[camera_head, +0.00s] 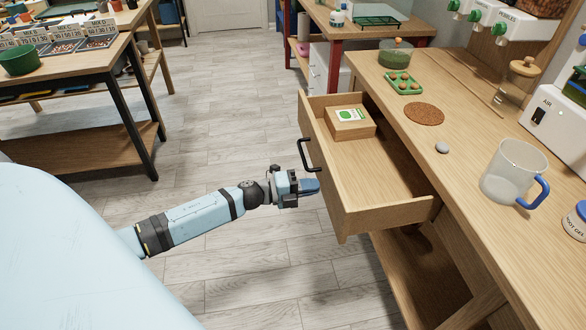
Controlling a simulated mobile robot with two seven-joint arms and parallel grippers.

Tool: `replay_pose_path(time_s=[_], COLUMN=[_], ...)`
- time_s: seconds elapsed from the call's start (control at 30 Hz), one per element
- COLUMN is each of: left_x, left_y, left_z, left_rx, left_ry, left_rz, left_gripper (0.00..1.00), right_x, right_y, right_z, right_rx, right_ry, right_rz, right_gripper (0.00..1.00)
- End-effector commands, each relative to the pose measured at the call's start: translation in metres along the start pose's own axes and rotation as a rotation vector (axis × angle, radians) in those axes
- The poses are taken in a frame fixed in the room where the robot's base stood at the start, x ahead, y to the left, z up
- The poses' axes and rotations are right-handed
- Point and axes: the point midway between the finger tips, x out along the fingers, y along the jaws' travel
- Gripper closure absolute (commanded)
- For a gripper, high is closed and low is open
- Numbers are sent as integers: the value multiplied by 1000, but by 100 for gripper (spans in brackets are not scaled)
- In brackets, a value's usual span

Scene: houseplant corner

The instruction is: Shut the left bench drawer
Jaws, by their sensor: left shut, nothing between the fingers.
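The bench drawer (375,185) is pulled well out from the wooden bench (460,150) on the right. Its front panel (325,172) faces left and carries a dark bar handle (305,155). A small wooden box with a green and white label (350,122) sits inside at the far end. My left gripper (312,187) is shut and empty, its blue fingertips close to the drawer front below and nearer than the handle. I cannot tell whether the tips touch the panel. My right gripper is not in view.
On the bench top stand a clear jug with a blue handle (510,172), a grey pebble (442,147), a cork mat (424,113) and a green tray with round items (404,83). Another table (70,75) stands at the left. The floor (220,110) between is clear.

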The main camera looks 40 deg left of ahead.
Motion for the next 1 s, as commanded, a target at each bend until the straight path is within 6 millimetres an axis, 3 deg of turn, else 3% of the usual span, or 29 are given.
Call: replay_pose_path(time_s=[0.17, 0.67, 0.87, 1.0], left_x=[12, 17, 42, 74], left_y=[0, 0, -2, -2], left_z=[0, 0, 0, 0], left_rx=[1, 0, 1, 1], left_ry=[1, 1, 1, 1], left_rz=[0, 0, -3, -3], left_gripper=[100, 100, 100, 100], right_x=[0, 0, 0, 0], right_y=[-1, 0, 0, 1], right_z=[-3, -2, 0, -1], right_rx=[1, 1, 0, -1], right_ry=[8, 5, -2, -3], right_rz=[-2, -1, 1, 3], right_gripper=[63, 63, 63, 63])
